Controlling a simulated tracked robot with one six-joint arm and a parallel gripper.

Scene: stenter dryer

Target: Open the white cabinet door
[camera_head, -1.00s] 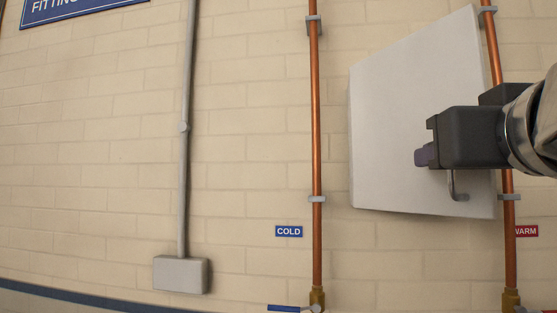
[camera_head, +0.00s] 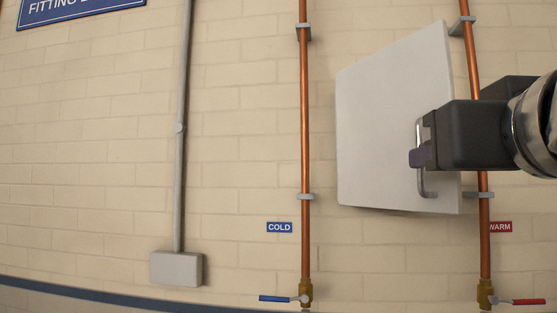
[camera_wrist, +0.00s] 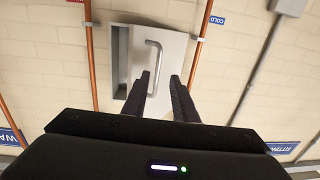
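The white cabinet door (camera_head: 385,115) is on the brick wall in the head view. It stands ajar, its right edge out from the wall. Its metal bar handle (camera_head: 422,186) is near that right edge, partly behind my gripper (camera_head: 418,158). In the wrist view, the door (camera_wrist: 172,50) shows its handle (camera_wrist: 155,58), with a grey gap into the cabinet (camera_wrist: 122,62) on the left. My gripper (camera_wrist: 160,76) is open there, its two dark fingers apart. The handle's lower part appears between them; whether they touch it I cannot tell.
Copper pipes run beside the cabinet on the left (camera_head: 305,120) and right (camera_head: 474,60). Valves with a blue lever (camera_head: 275,298) and a red lever (camera_head: 528,302) are below. A grey conduit (camera_head: 180,130) leads to a wall box (camera_head: 176,268).

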